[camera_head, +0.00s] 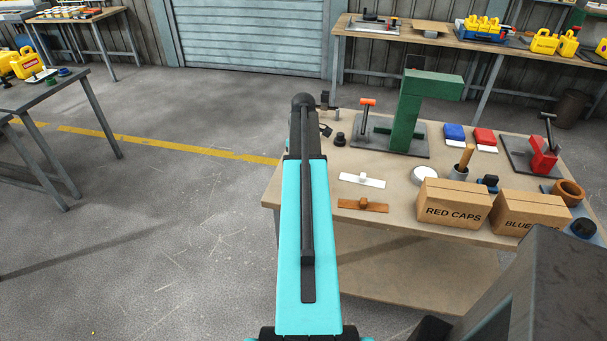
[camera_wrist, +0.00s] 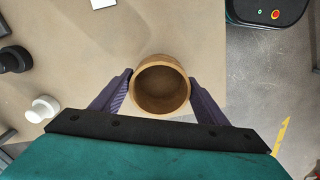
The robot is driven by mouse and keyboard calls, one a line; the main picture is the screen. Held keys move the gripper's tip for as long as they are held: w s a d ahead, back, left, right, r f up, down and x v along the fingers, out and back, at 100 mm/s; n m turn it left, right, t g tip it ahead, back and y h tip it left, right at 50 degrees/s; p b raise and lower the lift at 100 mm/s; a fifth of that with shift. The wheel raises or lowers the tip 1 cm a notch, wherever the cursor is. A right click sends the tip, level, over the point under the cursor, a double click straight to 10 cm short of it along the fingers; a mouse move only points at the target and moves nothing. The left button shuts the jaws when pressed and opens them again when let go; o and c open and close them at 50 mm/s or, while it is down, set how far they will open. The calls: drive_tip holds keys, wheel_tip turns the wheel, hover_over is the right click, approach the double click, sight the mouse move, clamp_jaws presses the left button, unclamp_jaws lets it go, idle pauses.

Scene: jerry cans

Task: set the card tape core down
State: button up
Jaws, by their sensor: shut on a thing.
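The card tape core (camera_wrist: 160,67) is a short brown tube with an open top, between the two dark fingers of my gripper (camera_wrist: 160,88) in the wrist view. The fingers are shut on its opposite sides. It is over the tan tabletop (camera_wrist: 206,45), close to the edge; whether its underside touches the board cannot be told. In the head view my arm reaches to the left end of the workbench (camera_head: 300,190) and hides the core and most of the gripper.
Black round pieces (camera_wrist: 15,59) and a white one (camera_wrist: 42,108) lie left of the core. The bench holds a green press (camera_head: 412,115), white (camera_head: 362,180) and brown (camera_head: 363,204) flat pieces, a red caps box (camera_head: 453,204) and a brown ring (camera_head: 569,191).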

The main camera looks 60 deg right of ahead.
drive_tip(key=shift+f+p, duration=0.65)
drive_tip(key=shift+f, duration=1.1)
drive_tip(key=shift+f, duration=0.15)
drive_tip(key=o, duration=1.2)
drive_tip(key=shift+r, duration=0.2)
drive_tip(key=shift+r+b, duration=1.5)
drive_tip(key=shift+r, duration=4.45)
